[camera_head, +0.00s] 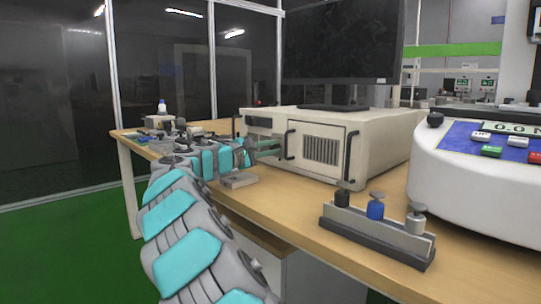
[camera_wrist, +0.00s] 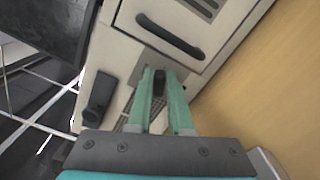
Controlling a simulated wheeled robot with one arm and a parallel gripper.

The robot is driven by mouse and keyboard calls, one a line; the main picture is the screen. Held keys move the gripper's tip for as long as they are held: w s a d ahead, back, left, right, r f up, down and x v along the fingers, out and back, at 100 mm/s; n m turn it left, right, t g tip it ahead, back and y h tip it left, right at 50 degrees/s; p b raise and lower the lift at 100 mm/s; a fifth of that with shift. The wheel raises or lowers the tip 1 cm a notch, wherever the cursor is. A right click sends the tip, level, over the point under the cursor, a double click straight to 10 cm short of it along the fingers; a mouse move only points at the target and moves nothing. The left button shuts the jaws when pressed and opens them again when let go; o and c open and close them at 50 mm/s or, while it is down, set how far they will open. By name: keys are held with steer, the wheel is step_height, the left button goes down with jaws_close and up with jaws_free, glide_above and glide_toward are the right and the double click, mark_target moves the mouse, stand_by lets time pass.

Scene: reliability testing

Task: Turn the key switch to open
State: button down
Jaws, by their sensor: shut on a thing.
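The key switch (camera_wrist: 159,82) is a small dark knob on the front of a cream equipment box (camera_head: 385,143). In the wrist view it sits between the tips of my gripper's two green fingers. My gripper (camera_head: 277,146) reaches the left part of the box front in the head view and is shut on the knob. The fingers hide the knob's sides, and its turned angle cannot be made out. The box front also shows in the wrist view (camera_wrist: 135,45).
Black handles (camera_wrist: 168,36) (camera_wrist: 99,98) stick out close to my fingers. A monitor (camera_head: 342,40) stands on the box. A rack of weights (camera_head: 375,236) and a round white device (camera_head: 470,195) stand on the wooden table (camera_head: 300,215) at the right. Small items lie behind my arm.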

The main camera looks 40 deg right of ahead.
steer(key=m+b, duration=0.1)
steer(key=m, duration=0.1)
steer(key=f+m+b, duration=0.1)
steer(key=shift+s+m+b, duration=0.1)
steer(key=shift+m+b, duration=0.3)
steer(key=shift+r+m+b, duration=0.15)
steer(key=shift+m+b, duration=0.25)
steer(key=shift+m, duration=0.1)
steer(key=c, duration=0.8)
jaws_free()
steer(key=shift+a+r, duration=0.1)
steer(key=a, duration=0.7)
steer(key=shift+s+a+p, duration=0.3)
steer(key=shift+a+p, duration=0.05)
steer(key=shift+p, duration=0.05)
